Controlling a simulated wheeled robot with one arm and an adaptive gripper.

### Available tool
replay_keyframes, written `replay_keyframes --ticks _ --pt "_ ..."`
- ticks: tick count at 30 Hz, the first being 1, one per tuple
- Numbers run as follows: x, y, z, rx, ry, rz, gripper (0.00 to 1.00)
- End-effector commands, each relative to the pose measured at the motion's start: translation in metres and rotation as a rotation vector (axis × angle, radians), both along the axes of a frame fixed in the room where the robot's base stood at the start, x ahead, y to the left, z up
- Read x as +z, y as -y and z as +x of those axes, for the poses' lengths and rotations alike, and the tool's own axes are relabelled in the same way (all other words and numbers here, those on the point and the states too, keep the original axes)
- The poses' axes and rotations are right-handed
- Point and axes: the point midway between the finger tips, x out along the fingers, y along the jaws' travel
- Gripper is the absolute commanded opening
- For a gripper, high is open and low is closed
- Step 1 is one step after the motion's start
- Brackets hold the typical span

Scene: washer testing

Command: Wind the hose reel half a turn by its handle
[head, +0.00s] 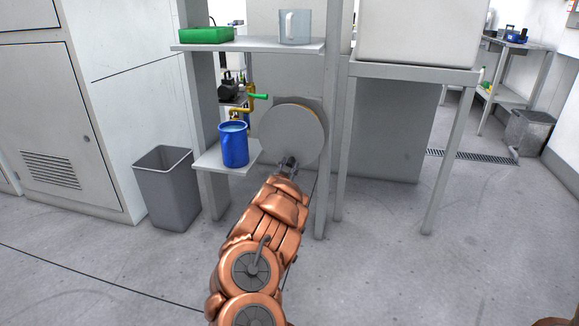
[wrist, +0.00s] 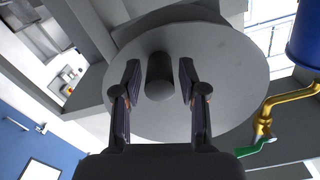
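The hose reel (head: 290,130) is a round light-grey disc mounted under the shelf, by a grey post. In the wrist view the reel's face (wrist: 230,65) fills the middle. Its handle (wrist: 160,76), a short dark cylinder, sticks out from the disc. My gripper (wrist: 159,68) is open, with one finger on each side of the handle and a visible gap on both sides. In the head view my gripper (head: 289,162) is at the disc's lower edge and hides the handle. I cannot see any hose.
A shelf (head: 250,46) holds a green tray and a clear pitcher. A grey bin (head: 167,185) stands left.

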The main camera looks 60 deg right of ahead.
Motion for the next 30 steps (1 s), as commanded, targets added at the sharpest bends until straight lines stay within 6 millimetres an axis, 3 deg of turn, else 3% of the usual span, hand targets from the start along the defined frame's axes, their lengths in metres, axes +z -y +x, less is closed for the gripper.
replay_keyframes --ticks 1,11,22,30 --pt "0.0 0.0 0.0 0.0 0.0 0.0 0.33" --pt "0.0 0.0 0.0 0.0 0.0 0.0 0.0" --pt "0.0 0.003 0.0 -0.001 0.0 -0.002 0.0" --pt "0.002 -0.008 0.008 0.016 -0.026 -0.007 0.0"
